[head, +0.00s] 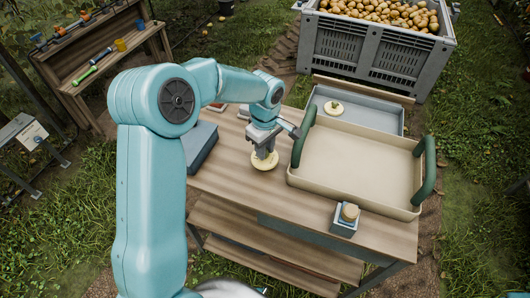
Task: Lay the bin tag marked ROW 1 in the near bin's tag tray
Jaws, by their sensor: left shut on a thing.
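My left gripper (262,153) is over the wooden table, pointing down, shut on a round cream disc (265,164). The disc is at or just above the tabletop; I cannot tell if it touches. No ROW 1 marking is readable on it, so I cannot tell if it is the tag. A similar pale disc with a green mark (334,108) lies in a blue-grey tray (385,124) at the table's back right. My right gripper is not in view.
A cream tray with green handles (360,165) fills the table's right side. A small blue-grey block with a round wooden top (346,218) stands at its front. A blue-grey case (200,145) lies left of the gripper. A tool bench (90,60) stands far left.

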